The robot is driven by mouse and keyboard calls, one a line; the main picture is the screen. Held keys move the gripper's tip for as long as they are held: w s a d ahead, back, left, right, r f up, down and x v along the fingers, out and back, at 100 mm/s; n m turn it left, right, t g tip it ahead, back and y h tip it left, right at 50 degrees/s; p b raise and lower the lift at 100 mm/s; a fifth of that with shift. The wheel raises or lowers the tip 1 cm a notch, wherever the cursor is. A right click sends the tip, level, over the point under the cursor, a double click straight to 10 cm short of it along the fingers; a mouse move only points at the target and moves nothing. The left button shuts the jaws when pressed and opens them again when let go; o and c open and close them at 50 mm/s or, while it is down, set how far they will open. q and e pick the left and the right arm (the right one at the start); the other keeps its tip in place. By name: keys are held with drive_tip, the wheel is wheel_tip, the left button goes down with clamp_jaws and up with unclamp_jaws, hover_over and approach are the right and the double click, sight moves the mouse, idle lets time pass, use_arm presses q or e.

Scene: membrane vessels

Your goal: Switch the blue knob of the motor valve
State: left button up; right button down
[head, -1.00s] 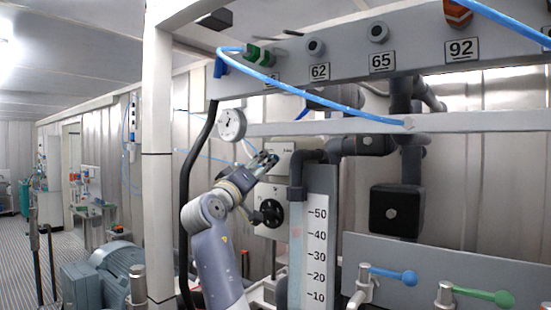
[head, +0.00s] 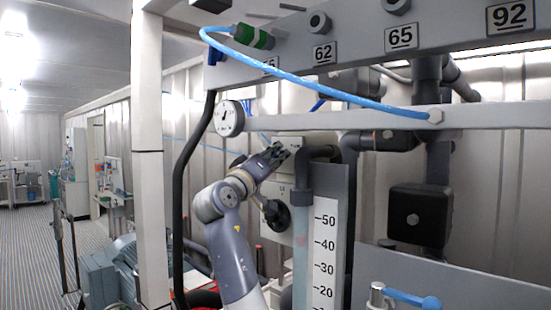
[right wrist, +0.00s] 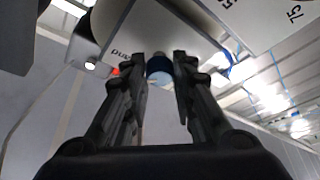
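The motor valve (head: 304,207) is a pale box behind the pipes, with a black round handwheel (head: 276,215) on its front. In the head view my right gripper (head: 281,153) is at the top left of this box, and I see no blue knob there. In the right wrist view a small round blue knob (right wrist: 160,72) lies between and just beyond the fingertips of my right gripper (right wrist: 165,62). The fingers are apart, with a gap visible on the knob's right side; contact on the left cannot be told. My left gripper is not in view.
A dark vertical hose (head: 178,210) and a white post (head: 148,150) stand left of my right arm. A round gauge (head: 229,117) hangs above it. A scaled level tube (head: 302,240) stands close to its right. A blue-handled valve (head: 405,298) is lower right.

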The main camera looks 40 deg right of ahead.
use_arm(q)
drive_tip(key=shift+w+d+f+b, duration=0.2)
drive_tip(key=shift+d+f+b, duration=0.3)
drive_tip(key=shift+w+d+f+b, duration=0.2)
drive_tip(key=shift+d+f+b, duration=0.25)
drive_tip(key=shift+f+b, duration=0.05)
use_arm(e)
drive_tip(key=shift+d+m+g+h, duration=0.15)
drive_tip(key=shift+m+g+h, duration=0.25)
drive_tip(key=shift+m, duration=0.7)
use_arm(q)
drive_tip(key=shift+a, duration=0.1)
